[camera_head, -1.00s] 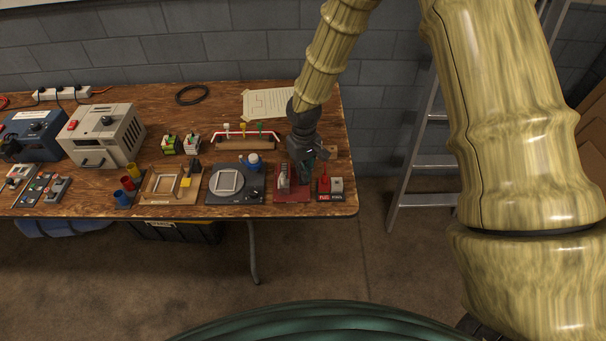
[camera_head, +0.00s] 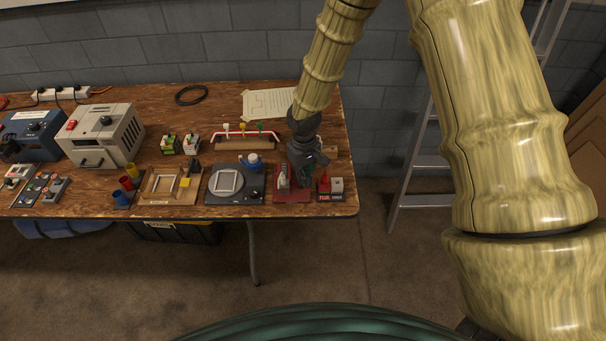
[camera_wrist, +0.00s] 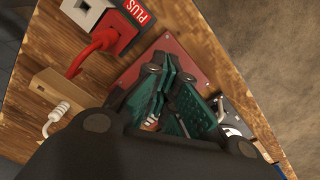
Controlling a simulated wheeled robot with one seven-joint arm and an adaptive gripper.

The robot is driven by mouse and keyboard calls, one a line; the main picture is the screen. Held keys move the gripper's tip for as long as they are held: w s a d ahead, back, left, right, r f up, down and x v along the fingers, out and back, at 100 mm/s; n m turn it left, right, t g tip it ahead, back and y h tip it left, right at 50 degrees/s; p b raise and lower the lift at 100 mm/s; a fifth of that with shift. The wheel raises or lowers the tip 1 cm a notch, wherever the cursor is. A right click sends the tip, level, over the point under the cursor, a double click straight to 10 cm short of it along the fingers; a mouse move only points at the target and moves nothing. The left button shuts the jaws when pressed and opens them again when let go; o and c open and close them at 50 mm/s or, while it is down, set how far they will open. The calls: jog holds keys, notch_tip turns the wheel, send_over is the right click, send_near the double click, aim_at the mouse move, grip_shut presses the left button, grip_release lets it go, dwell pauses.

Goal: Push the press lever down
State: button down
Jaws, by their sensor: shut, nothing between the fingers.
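The press stands on a dark red base (camera_head: 291,197) near the front right of the table; in the wrist view the red base (camera_wrist: 196,42) lies just beyond my fingers. A small grey upright part of the press (camera_head: 283,176) shows left of my gripper. The lever itself is not clearly visible, as my gripper covers much of the press. My gripper (camera_head: 305,178) is over the right part of the press, pointing down. In the wrist view its green-padded fingers (camera_wrist: 172,92) are together with nothing seen held; I cannot tell whether they touch the lever.
A red and grey terminal block (camera_head: 330,188) stands close right of the press; its PLUS label (camera_wrist: 137,11) shows in the wrist view. A black fixture with a round plate (camera_head: 246,197) is close left. The table's front and right edges are near.

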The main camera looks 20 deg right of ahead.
jog(key=shift+f+b, duration=0.4)
jog(key=shift+f, duration=0.8)
jog(key=shift+r, duration=0.1)
dwell(0.5)
jog(key=shift+r+p, duration=2.95)
jog(key=shift+r, duration=1.15)
jog(key=shift+a, duration=0.1)
